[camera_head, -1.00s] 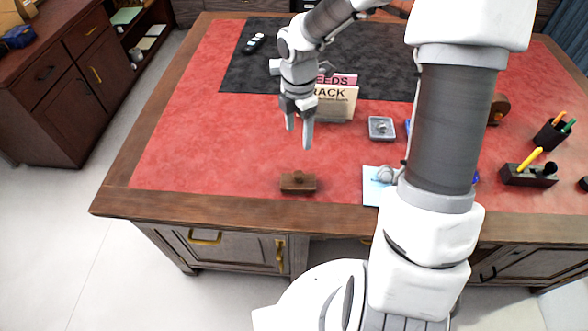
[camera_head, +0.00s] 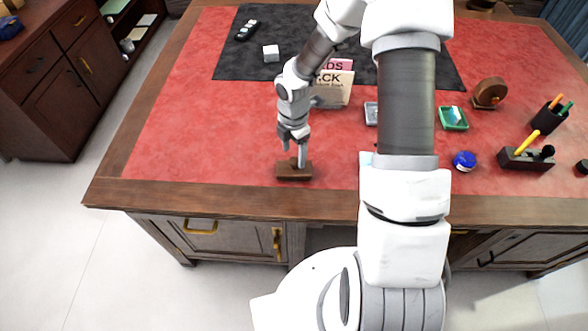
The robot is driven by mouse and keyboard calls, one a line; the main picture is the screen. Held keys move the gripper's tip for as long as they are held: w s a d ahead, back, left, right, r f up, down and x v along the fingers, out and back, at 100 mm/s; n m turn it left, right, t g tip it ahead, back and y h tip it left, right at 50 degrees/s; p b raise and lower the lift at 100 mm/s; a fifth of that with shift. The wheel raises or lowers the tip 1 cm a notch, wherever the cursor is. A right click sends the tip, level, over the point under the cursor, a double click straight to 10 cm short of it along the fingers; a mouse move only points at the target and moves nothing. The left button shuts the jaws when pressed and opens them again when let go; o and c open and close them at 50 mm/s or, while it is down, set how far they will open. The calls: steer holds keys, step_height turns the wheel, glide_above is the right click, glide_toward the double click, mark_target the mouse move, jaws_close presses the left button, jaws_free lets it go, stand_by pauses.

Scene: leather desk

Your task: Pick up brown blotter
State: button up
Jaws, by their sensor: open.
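The brown blotter (camera_head: 288,173) is a small wooden block with a knob on top. It sits on the red leather desk top near the front edge, left of centre. My gripper (camera_head: 294,160) points down right at the blotter, with its fingers at the blotter's upper part. The fingers are apart, and one finger overlaps the blotter's right side in the picture. The knob is largely hidden by the fingers. I cannot tell whether they touch it.
Books (camera_head: 333,88) stand behind my gripper. A white cube (camera_head: 271,53) lies on the dark mat (camera_head: 228,68). A green tray (camera_head: 453,119), blue jar (camera_head: 464,161) and pen holder (camera_head: 525,158) are at the right. The red surface (camera_head: 190,130) left of the blotter is clear.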

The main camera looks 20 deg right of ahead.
mark_target(294, 159)
step_height(294, 159, down, 4)
jaws_close()
stand_by(0.6)
